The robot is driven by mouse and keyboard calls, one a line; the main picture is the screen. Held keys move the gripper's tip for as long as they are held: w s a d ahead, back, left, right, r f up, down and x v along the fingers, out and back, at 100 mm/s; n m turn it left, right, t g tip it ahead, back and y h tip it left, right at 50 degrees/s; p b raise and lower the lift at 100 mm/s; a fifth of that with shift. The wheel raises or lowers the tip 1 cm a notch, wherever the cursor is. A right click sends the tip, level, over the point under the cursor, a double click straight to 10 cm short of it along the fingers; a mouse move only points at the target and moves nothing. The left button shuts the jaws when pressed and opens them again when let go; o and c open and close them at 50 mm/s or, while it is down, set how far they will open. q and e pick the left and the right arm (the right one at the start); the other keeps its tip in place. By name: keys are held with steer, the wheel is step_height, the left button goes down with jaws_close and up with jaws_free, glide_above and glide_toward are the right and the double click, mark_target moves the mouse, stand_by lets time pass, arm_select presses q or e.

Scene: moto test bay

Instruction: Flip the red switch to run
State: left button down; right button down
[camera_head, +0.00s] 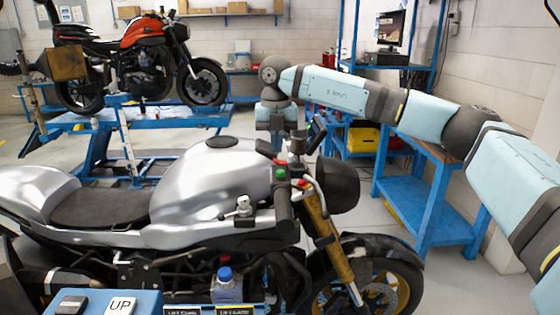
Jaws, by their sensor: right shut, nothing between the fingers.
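A silver motorcycle (215,185) stands across the foreground, its front wheel to the right. On its near handlebar is a dark control housing (283,187) with a small red switch (281,162) and a green button (280,171) below it. A second small red part (302,183) shows just to the right. The switch is too small to tell its position. My right arm reaches in from the right, and my right gripper (278,147) points down, shut and empty, just above the red switch. I cannot tell whether it touches. My left gripper is out of view.
A blue workbench (425,195) stands at the right, behind my arm. An orange motorcycle (140,45) sits on a blue lift at the back left. A bottle (224,285) and a white UP button (121,306) are in the foreground.

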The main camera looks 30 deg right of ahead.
mark_target(277, 160)
steer(key=shift+f+b, duration=0.6)
steer(key=shift+f, duration=0.65)
stand_by(0.3)
steer(key=shift+r, duration=0.1)
steer(key=shift+r+p, duration=2.15)
steer(key=shift+r, duration=1.35)
steer(key=shift+f, duration=0.1)
